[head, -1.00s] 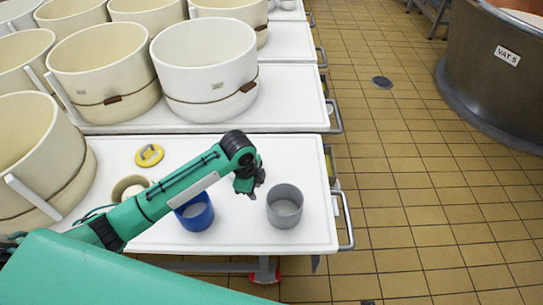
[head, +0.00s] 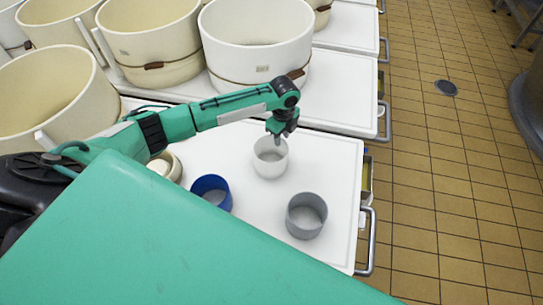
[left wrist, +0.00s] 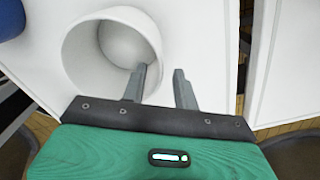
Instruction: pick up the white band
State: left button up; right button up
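The white band (head: 270,168), a short open cylinder, stands upright on the white cart top, behind the grey band. My left gripper (head: 279,139) reaches in from the left and points down at the band's far right rim. In the left wrist view the white band (left wrist: 84,62) opens toward the camera. The left gripper (left wrist: 160,76) is open there, with one finger over the band's opening and the other outside its rim. The rim lies between the fingers; I cannot tell whether they touch it. My right gripper is not in view.
A blue band (head: 211,188) and a grey band (head: 306,228) stand on the same cart top (head: 335,170). A cream piece (head: 170,165) lies left of the blue one. Large cream tubs and a large white tub (head: 257,50) stand behind.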

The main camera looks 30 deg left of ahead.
aim_at(281, 155)
pick_arm(q)
jog(key=shift+f, duration=3.05)
grip_shut()
